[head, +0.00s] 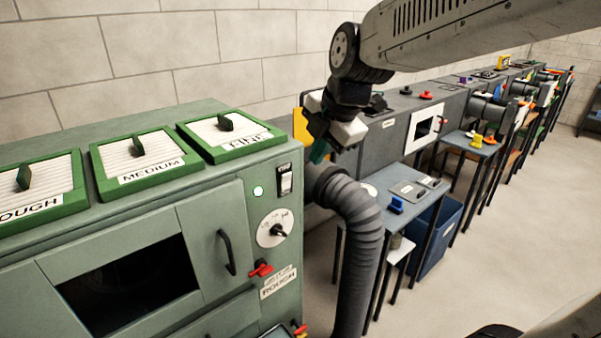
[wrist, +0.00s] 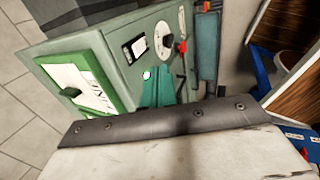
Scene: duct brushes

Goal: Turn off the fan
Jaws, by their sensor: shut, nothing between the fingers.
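The green machine (head: 200,215) fills the left of the head view. Beside the switch is a pale, bright indicator light (head: 258,192), which also shows in the wrist view (wrist: 147,75). No fan is visible as such, and the switch's label is not readable. My gripper (head: 318,152) is shut and empty, to the right of the switch in the head view. Its teal fingers (wrist: 158,92) lie together in the wrist view, apart from the switch in the picture.
A dial (head: 275,228) and a red lever (head: 261,270) sit below the switch. A thick grey duct (head: 360,220) bends down beside the machine. Filter frames with handles, including FINE (head: 225,136), lie on top. Several workstations line the wall; the floor at right is clear.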

